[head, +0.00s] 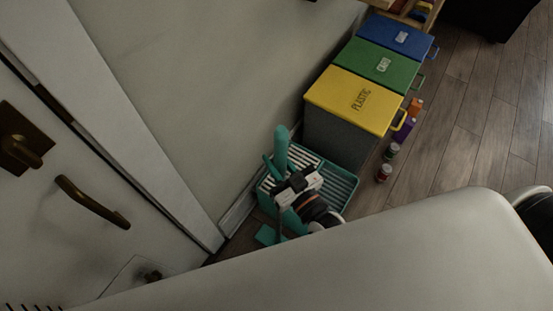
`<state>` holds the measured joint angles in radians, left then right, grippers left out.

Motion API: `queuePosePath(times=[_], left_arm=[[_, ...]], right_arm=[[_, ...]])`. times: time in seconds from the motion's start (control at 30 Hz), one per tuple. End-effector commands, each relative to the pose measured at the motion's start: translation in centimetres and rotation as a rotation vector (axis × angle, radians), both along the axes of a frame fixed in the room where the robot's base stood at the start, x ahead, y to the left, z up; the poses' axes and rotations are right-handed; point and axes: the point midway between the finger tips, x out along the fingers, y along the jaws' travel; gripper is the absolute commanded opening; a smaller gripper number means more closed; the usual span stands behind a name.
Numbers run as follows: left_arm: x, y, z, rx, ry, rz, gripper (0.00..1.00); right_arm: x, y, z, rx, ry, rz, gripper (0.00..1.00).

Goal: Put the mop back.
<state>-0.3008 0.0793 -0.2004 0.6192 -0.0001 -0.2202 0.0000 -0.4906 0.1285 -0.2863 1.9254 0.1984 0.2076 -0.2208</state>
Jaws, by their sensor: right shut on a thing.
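The mop, as far as I can tell, is the teal upright handle (281,146) near the bottom middle of the head view. My right gripper (287,184) is shut on it, and the gripper and wrist hide part of it. The handle stands over or beside a teal rack with pale slats (342,186), on the floor against the wall. I cannot tell whether the mop rests in the rack or is held above it. A smaller teal piece (267,235) shows below the gripper; I cannot tell what it belongs to. My left gripper is not in view.
Bins with yellow (340,90), green (383,64) and blue (397,36) lids stand along the wall beyond the rack. Two cans (384,172) and small boxes (404,129) stand beside them on the floor. A white door (60,235) with handles is at left. Wooden floor at right is clear.

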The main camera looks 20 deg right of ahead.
Motion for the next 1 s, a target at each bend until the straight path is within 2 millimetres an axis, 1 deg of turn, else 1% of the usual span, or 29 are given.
queuePosePath(times=[0.07, 0.1, 0.17, 0.2, 0.23, 0.47, 0.57, 0.67, 0.77, 1.0], left_arm=[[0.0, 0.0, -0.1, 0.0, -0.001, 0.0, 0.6], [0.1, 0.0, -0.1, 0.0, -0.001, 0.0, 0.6], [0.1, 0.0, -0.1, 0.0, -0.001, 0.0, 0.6], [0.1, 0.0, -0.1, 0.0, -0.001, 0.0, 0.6], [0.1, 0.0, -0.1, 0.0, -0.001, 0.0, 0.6], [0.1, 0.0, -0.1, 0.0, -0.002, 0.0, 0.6], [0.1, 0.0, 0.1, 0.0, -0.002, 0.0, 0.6], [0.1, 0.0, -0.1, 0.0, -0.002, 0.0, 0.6], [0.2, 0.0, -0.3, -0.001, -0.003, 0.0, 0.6], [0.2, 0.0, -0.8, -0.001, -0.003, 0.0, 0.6]], right_arm=[[0.0, 0.0, -0.2, 0.001, -0.003, 0.0, 0.0], [0.0, 0.0, -0.3, 0.0, 0.001, 0.0, 0.27], [0.0, 0.0, -0.2, 0.0, 0.001, 0.0, 0.37], [0.0, 0.0, -0.2, 0.0, 0.001, 0.0, 0.44], [0.0, 0.0, -0.2, 0.0, 0.001, 0.0, 0.46], [0.0, 0.0, -0.2, 0.0, 0.0, 0.0, 0.46], [-0.1, 0.0, 0.2, 0.0, 0.0, 0.0, 0.46], [-1.2, -0.3, -0.2, -0.001, 0.004, 0.0, 0.46], [-3.1, -0.8, -0.3, -0.001, 0.005, 0.001, 0.46], [-8.1, -2.2, -0.6, -0.001, 0.005, 0.001, 0.46]])
